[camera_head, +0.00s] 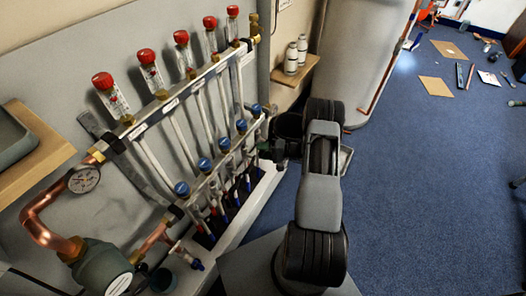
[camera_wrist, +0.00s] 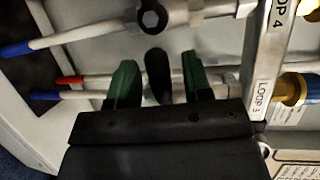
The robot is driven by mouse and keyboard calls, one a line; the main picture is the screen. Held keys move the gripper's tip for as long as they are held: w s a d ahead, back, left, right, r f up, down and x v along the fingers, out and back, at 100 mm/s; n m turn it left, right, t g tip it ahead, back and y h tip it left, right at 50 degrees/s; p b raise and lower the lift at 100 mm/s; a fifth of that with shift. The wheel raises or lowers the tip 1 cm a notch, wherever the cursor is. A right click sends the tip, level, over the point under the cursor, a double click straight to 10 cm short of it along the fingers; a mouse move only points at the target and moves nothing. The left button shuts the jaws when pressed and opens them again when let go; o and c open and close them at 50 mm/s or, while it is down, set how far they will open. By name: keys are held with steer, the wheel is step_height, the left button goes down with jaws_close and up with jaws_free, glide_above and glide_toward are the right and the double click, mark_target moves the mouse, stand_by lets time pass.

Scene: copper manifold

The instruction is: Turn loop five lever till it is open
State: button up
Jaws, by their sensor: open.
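A dark, narrow lever (camera_wrist: 157,72) stands between the two green fingers of my gripper (camera_wrist: 159,66) in the wrist view, with a gap on each side. It lies near the rail label that seems to read LOOP 5 (camera_wrist: 263,98). My gripper is open around the lever and not closed on it. In the head view my gripper (camera_head: 266,150) reaches the far right end of the copper manifold's lower rail (camera_head: 213,175). The lever is hidden there behind my gripper and arm. The lever's base is partly covered by my gripper in the wrist view.
Blue caps (camera_head: 182,189) line the lower rail and red-topped flow meters (camera_head: 103,81) the upper one. Beside the lever, a neighbouring valve (camera_wrist: 152,18) sits near the LOOP 4 label (camera_wrist: 281,15). A tall grey cylinder (camera_head: 350,60) stands behind.

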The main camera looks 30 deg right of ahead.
steer(key=shift+c, duration=0.3)
jaws_close()
steer(key=shift+d, duration=0.1)
